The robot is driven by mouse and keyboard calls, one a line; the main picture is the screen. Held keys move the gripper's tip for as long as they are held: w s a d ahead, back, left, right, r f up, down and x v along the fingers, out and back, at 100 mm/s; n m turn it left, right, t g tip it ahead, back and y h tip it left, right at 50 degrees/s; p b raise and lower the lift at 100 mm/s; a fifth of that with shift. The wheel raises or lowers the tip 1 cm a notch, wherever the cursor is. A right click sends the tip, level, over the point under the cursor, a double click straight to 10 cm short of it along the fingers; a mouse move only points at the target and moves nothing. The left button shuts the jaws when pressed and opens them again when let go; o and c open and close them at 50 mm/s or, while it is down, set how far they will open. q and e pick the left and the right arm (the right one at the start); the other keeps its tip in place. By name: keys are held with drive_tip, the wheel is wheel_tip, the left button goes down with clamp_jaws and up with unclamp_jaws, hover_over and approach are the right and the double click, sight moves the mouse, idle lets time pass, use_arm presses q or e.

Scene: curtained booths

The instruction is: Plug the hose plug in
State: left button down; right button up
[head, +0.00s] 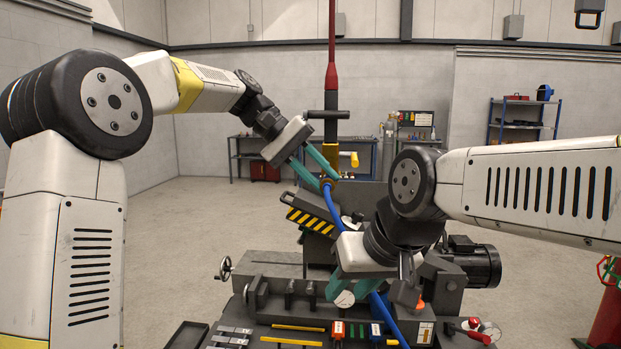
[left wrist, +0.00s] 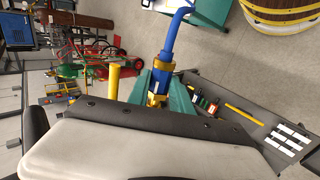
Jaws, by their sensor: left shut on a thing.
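The blue hose plug (head: 326,184) has a brass-coloured end and sits between the teal fingers of my left gripper (head: 318,165), which is shut on it. In the left wrist view the plug (left wrist: 166,68) stands between the fingers, its brass end (left wrist: 156,98) partly hidden by the gripper body. The blue hose (head: 327,208) runs down behind my right gripper (head: 355,287) and comes out below it. I cannot tell whether the right fingers touch the hose. A brass fitting with a yellow handle (head: 349,157) is right beside the plug; whether they touch is unclear.
A dark post with a red upper pole (head: 331,78) rises behind the left gripper. A striped black-and-yellow block (head: 310,215), a motor (head: 475,266) and a bench with tools (head: 285,336) lie below. Shelves (head: 522,120) stand at the back wall. Open floor lies left.

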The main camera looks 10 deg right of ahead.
use_arm(q)
drive_tip(key=shift+w+d, duration=0.1)
drive_tip(key=shift+w, duration=0.1)
drive_tip(key=c, duration=1.1)
unclamp_jaws()
drive_tip(key=v, duration=0.7)
drive_tip(key=shift+w+a+r, duration=0.15)
drive_tip(key=shift+a+r, duration=0.1)
drive_tip(key=shift+a, duration=0.05)
drive_tip(key=shift+a, duration=0.1)
drive_tip(key=s+a+f+n+t+y, duration=0.1)
drive_tip(key=s+a+f+t+y, duration=0.1)
drive_tip(key=s+a+f, duration=0.4)
drive_tip(key=s+a+f+t+y, duration=0.2)
drive_tip(key=s+a+f+t, duration=0.1)
drive_tip(key=s+a+f, duration=0.3)
drive_tip(key=s+a+f+n+t+y, duration=0.1)
drive_tip(key=s+a+f+t+y, duration=0.1)
drive_tip(key=s+a+f, duration=0.5)
drive_tip(key=shift+s+a+n+t, duration=0.15)
drive_tip(key=shift+s+a+t, duration=0.25)
drive_tip(key=shift+s+a, duration=0.4)
drive_tip(key=shift+s+a+n+t, duration=0.15)
drive_tip(key=shift+s+a+t, duration=0.35)
drive_tip(key=shift+a, duration=0.5)
